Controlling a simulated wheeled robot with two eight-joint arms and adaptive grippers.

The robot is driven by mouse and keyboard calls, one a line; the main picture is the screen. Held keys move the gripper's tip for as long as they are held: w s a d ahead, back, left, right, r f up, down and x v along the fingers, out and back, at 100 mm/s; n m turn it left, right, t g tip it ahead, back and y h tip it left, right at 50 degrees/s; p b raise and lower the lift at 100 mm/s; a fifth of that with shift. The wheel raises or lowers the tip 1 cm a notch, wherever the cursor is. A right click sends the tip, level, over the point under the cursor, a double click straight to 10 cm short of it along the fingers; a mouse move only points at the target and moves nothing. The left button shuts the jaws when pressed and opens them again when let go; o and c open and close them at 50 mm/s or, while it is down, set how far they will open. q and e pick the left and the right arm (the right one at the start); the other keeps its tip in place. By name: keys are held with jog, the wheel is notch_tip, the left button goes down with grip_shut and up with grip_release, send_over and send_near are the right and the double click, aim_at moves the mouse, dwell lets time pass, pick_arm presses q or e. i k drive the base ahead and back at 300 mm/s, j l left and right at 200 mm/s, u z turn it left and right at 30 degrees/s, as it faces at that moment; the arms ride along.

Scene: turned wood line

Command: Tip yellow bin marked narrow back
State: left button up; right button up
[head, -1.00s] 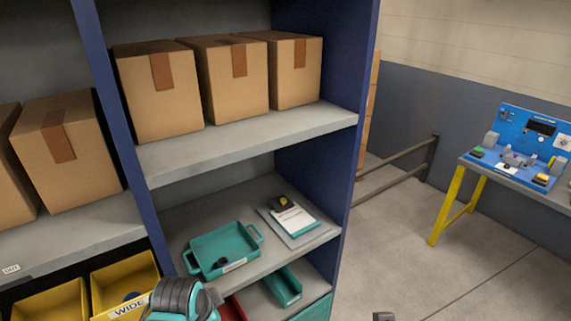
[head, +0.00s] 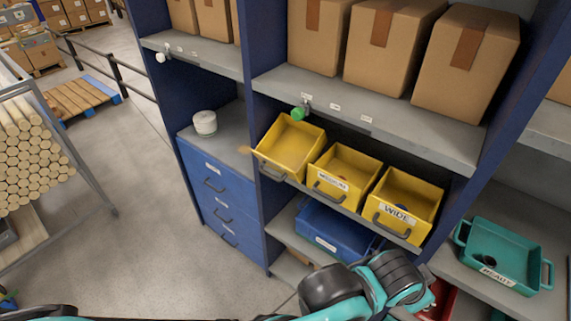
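Three yellow bins sit in a row on a shelf in the blue rack. The leftmost yellow bin (head: 291,143) sits at a different angle from the other two, tilted, and looks empty inside; no wording on it is legible. The middle yellow bin (head: 345,172) carries a white label too small to read surely. The right yellow bin (head: 408,197) is marked WIDE. Each has a dark front handle. My teal and dark arm links cross the bottom of the view, below the bins. Neither gripper's fingers can be made out.
Cardboard boxes (head: 382,45) stand on the shelf above, whose edge carries a green-ended fitting (head: 299,113). A blue bin (head: 333,228) sits below, and a teal tray (head: 497,254) at right. Blue drawers (head: 222,197) stand left of the bins. Floor (head: 143,225) is clear between drawers and wood rack.

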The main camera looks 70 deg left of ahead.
aim_at(288, 148)
jog(key=u, duration=2.45)
